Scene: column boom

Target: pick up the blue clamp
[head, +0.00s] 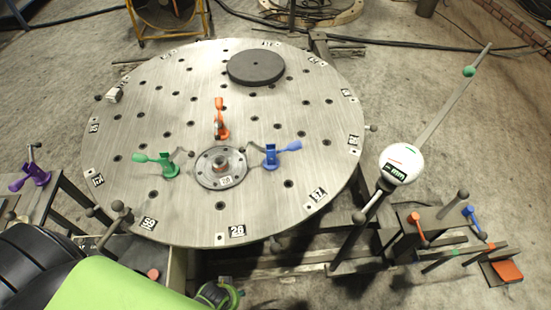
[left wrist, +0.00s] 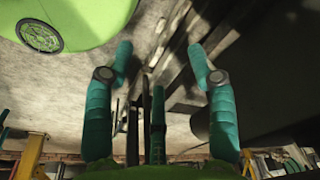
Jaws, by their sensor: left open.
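The blue clamp (head: 271,158) stands on the round metal table (head: 200,210) in the head view, just right of the central hub, with its handle pointing right. My left gripper (left wrist: 160,55) shows in the left wrist view as two teal fingers spread apart, with nothing between them. The blue clamp is not in that view, and the gripper's fingers cannot be made out in the head view, so their distance from the clamp cannot be told. My right gripper is not in view.
A green clamp (head: 168,165) and an orange clamp (head: 221,125) stand around the hub (head: 221,167). A dark disc (head: 256,67) lies at the table's back. A purple clamp (head: 34,175) sits at the left. A white round gauge (head: 401,163) on a rod stands right of the table.

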